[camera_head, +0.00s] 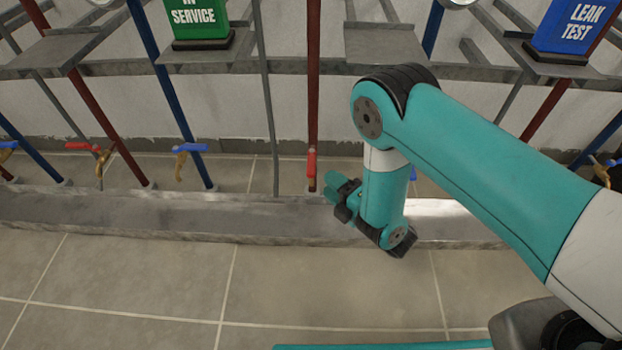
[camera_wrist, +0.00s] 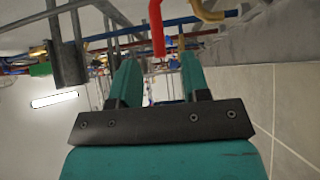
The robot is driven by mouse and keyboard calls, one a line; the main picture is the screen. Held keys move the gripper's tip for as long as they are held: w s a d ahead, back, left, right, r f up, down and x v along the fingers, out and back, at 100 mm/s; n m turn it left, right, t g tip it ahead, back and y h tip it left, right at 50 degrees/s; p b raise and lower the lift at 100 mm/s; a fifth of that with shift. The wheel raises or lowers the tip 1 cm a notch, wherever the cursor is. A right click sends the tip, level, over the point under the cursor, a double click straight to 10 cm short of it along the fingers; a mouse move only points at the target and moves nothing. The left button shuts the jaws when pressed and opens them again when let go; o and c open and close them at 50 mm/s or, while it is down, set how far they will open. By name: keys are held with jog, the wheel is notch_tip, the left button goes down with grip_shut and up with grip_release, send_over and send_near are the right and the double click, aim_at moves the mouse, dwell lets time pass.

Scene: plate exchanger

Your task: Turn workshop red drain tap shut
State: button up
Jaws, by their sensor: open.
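A red tap handle (camera_head: 311,163) stands upright in front of a red pipe in the middle of the head view. In the wrist view the red handle (camera_wrist: 157,32) hangs at the top, beyond and roughly between the fingertips. My gripper (camera_head: 340,190) is just right of and below this handle, low over the metal channel. The wrist view shows my gripper (camera_wrist: 158,72) open, with nothing between its fingers. No contact with the handle is visible. Another red handle (camera_head: 83,146) lies sideways on a brass tap at the left. No label naming the workshop tap is readable.
A blue-handled tap (camera_head: 190,147) is left of the middle red one. A metal channel (camera_head: 150,212) runs along the wall's foot. A green "IN SERVICE" sign (camera_head: 197,18) and a blue "LEAK TEST" sign (camera_head: 575,24) stand on shelves. The tiled floor (camera_head: 130,280) is clear.

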aim_at(311, 166)
jog(key=b+x, duration=0.2)
jog(key=x, duration=0.4)
jog(key=shift+w+a, duration=0.1)
jog(key=shift+a, duration=0.1)
jog(key=shift+w+a+r, duration=0.1)
jog(key=shift+w+a, duration=0.2)
jog(key=shift+w, duration=0.15)
grip_shut()
